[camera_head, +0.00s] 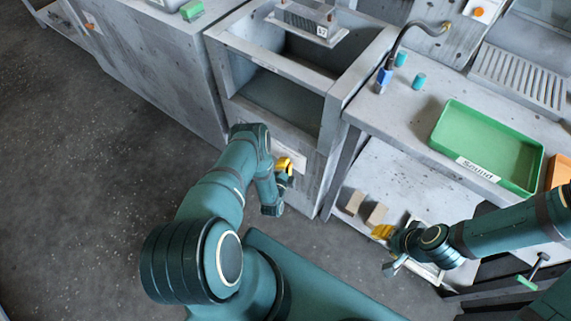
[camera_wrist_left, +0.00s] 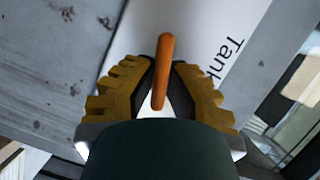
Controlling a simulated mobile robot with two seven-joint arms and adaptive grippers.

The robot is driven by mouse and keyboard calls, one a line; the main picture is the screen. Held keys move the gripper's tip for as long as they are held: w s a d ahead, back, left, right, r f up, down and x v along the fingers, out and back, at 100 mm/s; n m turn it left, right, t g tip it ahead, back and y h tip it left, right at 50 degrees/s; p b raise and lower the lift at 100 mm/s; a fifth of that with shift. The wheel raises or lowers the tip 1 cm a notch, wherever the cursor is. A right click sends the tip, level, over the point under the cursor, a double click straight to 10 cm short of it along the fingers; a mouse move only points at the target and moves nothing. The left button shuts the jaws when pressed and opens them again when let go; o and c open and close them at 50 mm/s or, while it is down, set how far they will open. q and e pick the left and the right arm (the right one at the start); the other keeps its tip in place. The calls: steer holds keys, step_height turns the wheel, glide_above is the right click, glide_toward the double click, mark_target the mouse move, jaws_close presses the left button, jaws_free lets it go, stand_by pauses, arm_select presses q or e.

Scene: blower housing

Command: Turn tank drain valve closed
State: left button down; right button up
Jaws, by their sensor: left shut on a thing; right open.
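The tank drain valve shows as an orange lever (camera_wrist_left: 164,62) in the left wrist view, set before a white label plate (camera_wrist_left: 205,22) on which "Tank" can be read. My left gripper (camera_wrist_left: 162,82) is shut on the lever, with one yellow ribbed finger on each side of it. In the head view my left gripper (camera_head: 284,168) is at the front wall of the open grey tank (camera_head: 325,110), low down; the lever is hard to tell from the finger there. My right gripper (camera_head: 388,249) is open and empty at the right, above the lower shelf.
A bench (camera_head: 400,105) to the right carries a green tray (camera_head: 485,150), teal cylinders and a bent hose. Tan blocks (camera_head: 375,214) lie on the shelf below, near my right gripper. The floor (camera_head: 90,190) at the left is clear.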

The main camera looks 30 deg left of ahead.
arm_select(q)
steer(key=shift+w+m+t+y+b, duration=0.1)
steer(key=shift+m+t+y+b, duration=0.45)
steer(key=shift+m, duration=0.95)
steer(key=shift+t, duration=0.25)
steer(key=c, duration=1)
jaws_free()
